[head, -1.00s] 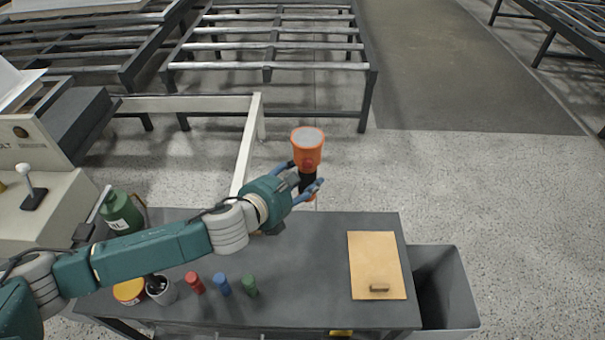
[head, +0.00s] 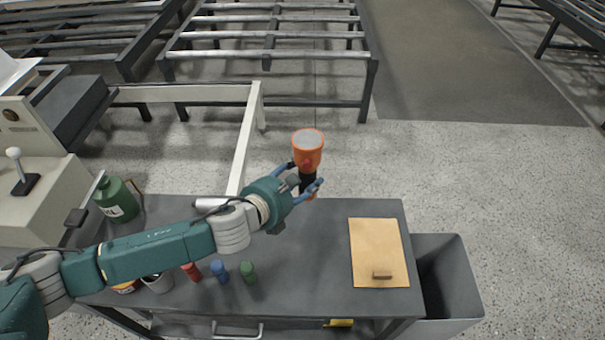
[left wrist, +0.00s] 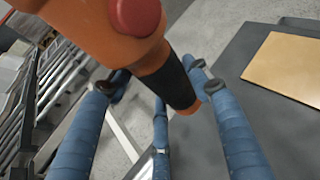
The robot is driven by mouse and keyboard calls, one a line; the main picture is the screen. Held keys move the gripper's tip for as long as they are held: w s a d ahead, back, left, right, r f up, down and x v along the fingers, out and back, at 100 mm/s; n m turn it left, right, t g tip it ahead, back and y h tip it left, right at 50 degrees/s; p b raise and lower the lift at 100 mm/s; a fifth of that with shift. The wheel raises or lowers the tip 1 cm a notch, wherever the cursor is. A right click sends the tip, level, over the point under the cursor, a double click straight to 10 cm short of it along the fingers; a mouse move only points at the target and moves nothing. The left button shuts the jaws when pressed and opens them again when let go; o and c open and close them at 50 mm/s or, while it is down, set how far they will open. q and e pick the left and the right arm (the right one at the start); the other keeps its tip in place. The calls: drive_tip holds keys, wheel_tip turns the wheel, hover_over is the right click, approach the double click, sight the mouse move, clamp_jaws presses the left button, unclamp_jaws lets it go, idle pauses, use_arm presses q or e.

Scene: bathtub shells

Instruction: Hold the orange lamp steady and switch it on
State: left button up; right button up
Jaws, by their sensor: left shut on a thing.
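The orange lamp (head: 308,150) is a flashlight with a wide pale lens end, a red button (head: 307,165) and a black grip. My left gripper (head: 308,186) is shut on its black grip and holds it upright above the far edge of the table, lens end up. In the left wrist view the lamp's orange body (left wrist: 95,25) and large red button (left wrist: 135,14) are close, and the blue fingers (left wrist: 160,115) are around the black grip (left wrist: 172,82). No light shows at the lens. My right gripper is not in view.
The dark table (head: 310,270) carries a tan board (head: 378,250), a green can (head: 117,200) and small red, blue and green items (head: 219,272). A grey bin (head: 450,285) stands at the right. The table's middle is clear.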

use_arm(q)
drive_tip(key=shift+f+b, duration=2.45)
drive_tip(key=shift+f, duration=1.8)
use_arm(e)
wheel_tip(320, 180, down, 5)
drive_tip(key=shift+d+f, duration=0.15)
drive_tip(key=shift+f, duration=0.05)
use_arm(q)
drive_tip(key=shift+f, duration=0.25)
drive_tip(key=shift+f, duration=0.1)
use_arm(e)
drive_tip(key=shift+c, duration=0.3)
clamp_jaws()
